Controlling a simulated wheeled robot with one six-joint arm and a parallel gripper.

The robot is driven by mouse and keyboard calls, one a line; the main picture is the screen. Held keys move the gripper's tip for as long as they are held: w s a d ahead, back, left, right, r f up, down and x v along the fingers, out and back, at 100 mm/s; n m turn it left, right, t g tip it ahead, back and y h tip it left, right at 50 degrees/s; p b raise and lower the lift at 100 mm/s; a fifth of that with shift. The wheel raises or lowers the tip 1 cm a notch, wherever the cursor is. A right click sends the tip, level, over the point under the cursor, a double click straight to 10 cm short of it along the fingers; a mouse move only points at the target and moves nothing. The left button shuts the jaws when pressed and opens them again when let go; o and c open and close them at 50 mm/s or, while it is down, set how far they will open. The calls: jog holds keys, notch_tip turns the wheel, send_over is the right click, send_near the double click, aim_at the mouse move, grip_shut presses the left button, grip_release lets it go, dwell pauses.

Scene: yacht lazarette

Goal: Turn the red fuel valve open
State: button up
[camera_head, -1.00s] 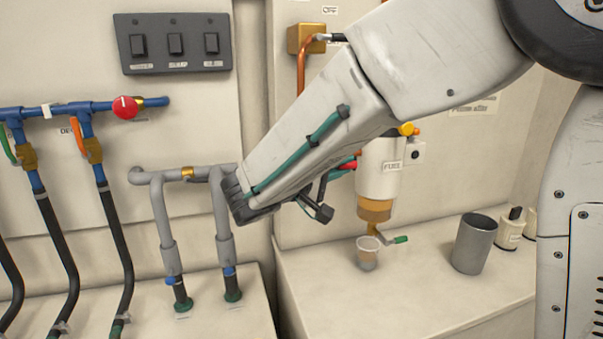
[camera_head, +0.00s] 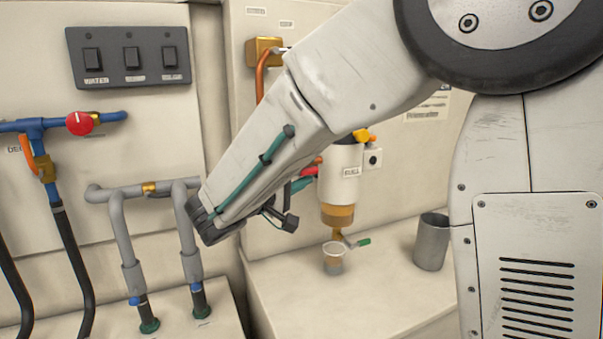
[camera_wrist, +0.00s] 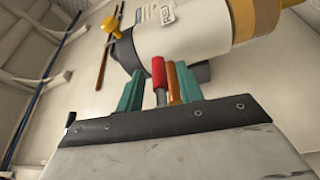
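A red lever handle (camera_head: 309,171) shows beside the white fuel filter (camera_head: 340,178), just past my gripper (camera_head: 294,187) in the head view. In the wrist view the red lever (camera_wrist: 158,73) stands on a grey stem between the two teal fingers of my gripper (camera_wrist: 159,90). An orange-brown bar (camera_wrist: 177,82) stands next to it, also between the fingers. The fingers are apart, and I see no clear contact with the lever. The white filter body (camera_wrist: 185,35) lies just beyond the fingertips. My forearm hides part of the valve area in the head view.
A red round knob (camera_head: 79,123) sits on blue piping at left. Grey pipes (camera_head: 141,190) stand near my wrist. A small cup (camera_head: 333,259) is under the filter's green-handled drain (camera_head: 362,242), with a grey canister (camera_head: 431,242) to the right. The front counter is clear.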

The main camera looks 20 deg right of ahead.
jog(key=v, duration=0.7)
jog(key=shift+s+a, duration=0.15)
jog(key=shift+a, duration=0.25)
